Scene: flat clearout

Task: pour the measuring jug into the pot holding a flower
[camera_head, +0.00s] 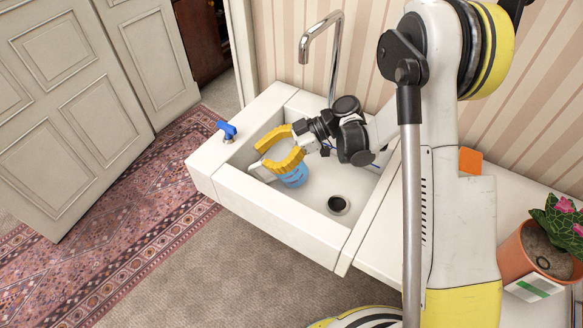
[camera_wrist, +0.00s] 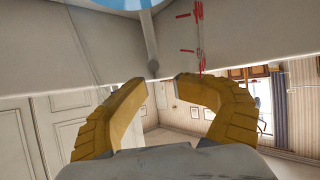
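The measuring jug (camera_head: 293,176) shows as a clear bluish vessel in the white sink, partly hidden by my gripper. My gripper (camera_head: 259,158) is at the jug, its two yellow curved fingers spread apart, one of them passing in front of the jug's top. In the wrist view the fingertips (camera_wrist: 161,82) also stand apart, with red marks and a blue round patch above them. I cannot tell whether a finger touches the jug. The pot holding a flower (camera_head: 515,258) is terracotta, at the far right, with a green plant, pink blooms and a white-and-green label.
The sink (camera_head: 283,203) has a chrome tap (camera_head: 334,60) arching over its back and a blue object (camera_head: 227,130) on its left rim. A white counter (camera_head: 385,255) runs right from the sink to the pot. My arm crosses above it. An orange block (camera_head: 470,160) stands behind.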

